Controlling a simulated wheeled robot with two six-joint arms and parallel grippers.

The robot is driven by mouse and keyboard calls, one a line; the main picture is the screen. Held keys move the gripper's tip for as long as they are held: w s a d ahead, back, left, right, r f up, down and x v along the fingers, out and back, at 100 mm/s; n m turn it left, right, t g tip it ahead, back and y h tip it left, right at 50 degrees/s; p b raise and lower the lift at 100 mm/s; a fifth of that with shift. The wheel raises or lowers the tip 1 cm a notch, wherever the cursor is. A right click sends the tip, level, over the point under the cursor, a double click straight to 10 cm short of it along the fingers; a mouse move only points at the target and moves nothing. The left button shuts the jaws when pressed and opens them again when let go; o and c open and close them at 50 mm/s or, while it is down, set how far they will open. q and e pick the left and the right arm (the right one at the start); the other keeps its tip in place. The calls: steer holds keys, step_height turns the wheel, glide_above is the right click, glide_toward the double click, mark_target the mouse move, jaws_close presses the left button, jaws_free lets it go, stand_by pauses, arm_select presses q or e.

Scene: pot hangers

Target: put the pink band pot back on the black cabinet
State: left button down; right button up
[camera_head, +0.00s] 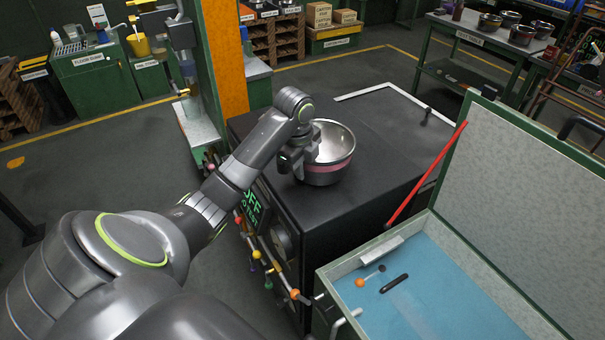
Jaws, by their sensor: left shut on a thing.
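The pink band pot (326,158) is a shiny steel bowl with a pink stripe around its side. It is upright at the top of the black cabinet (385,133), near the cabinet's left part. I cannot tell whether its base touches the surface. My left gripper (300,172) is shut on the pot's near left side, and the gripper hides part of the wall. My left arm reaches in from the lower left. My right gripper is not in view.
An open green chest (452,238) with a blue inside and raised lid stands right of the cabinet, with a red strut (427,173) beside it. An orange post (222,60) rises behind my arm. The cabinet top right of the pot is mostly clear.

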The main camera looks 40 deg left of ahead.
arm_select(q)
steer(key=shift+w+f, duration=0.15)
steer(key=shift+f, duration=0.25)
steer(key=c, duration=1.5)
jaws_free()
steer(key=shift+f, duration=0.1)
steer(key=shift+o, duration=0.2)
